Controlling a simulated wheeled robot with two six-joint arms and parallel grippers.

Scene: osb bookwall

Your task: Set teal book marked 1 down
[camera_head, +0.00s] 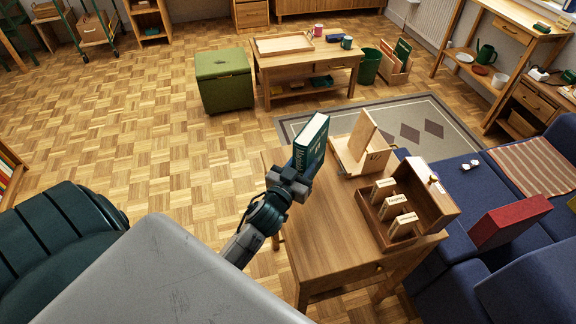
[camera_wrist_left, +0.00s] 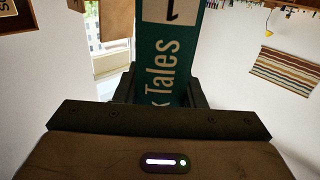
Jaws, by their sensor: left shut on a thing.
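The teal book (camera_head: 312,146) stands upright in my left gripper (camera_head: 292,180), above the left edge of the wooden table (camera_head: 317,237). The left gripper (camera_wrist_left: 155,88) is shut on the book's lower end. Whether the book touches the table cannot be told. My right gripper is not in view.
A wooden book holder (camera_head: 352,157) stands at the table's back. An open wooden box (camera_head: 374,222) with several labelled dividers stands on its right. The table's front left top is bare. A blue sofa (camera_head: 432,267) with a red book-like block (camera_head: 510,222) borders the right.

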